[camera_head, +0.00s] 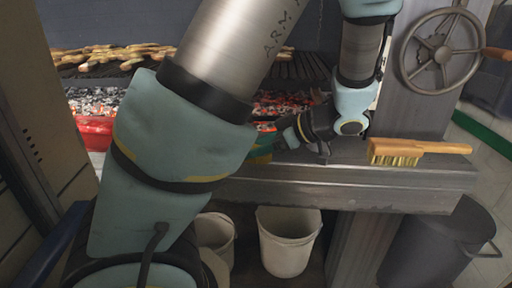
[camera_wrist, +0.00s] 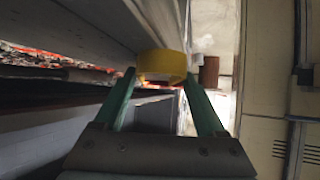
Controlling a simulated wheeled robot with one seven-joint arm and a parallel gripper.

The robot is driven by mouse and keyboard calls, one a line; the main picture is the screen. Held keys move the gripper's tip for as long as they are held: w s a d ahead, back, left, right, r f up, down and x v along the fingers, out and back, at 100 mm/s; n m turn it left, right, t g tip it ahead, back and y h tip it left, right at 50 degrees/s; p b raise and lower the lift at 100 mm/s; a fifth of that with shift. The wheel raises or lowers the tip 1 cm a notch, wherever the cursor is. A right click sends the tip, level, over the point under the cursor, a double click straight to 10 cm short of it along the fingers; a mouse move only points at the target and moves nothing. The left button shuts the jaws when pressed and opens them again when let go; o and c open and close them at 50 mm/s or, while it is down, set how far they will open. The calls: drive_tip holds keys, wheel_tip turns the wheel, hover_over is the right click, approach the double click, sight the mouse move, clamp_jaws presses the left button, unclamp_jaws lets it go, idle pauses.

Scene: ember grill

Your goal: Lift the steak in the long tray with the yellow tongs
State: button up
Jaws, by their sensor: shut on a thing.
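My gripper (camera_wrist: 163,88) shows in the wrist view with its two green fingers on either side of a yellow curved piece (camera_wrist: 162,64), which looks like part of the yellow tongs. It is shut on that piece. In the head view, my gripper (camera_head: 266,142) is at the front edge of the grill, partly hidden behind my arm, with a little yellow (camera_head: 260,157) below the green. The rest of the tongs is hidden. I cannot make out the steak or the long tray in either view.
Light food pieces (camera_head: 105,56) lie on the grill grate over glowing coals (camera_head: 92,100). A red object (camera_head: 94,132) is at left. A wooden-handled brush (camera_head: 415,151) lies on the ledge (camera_head: 350,188) at right. A white bucket (camera_head: 287,243) stands below. A handwheel (camera_head: 440,50) is at upper right.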

drive_tip(key=o, duration=0.7)
drive_tip(key=v, duration=1)
drive_tip(key=shift+s+d+r, duration=0.15)
drive_tip(key=shift+s+d, duration=0.05)
drive_tip(key=shift+d, duration=0.1)
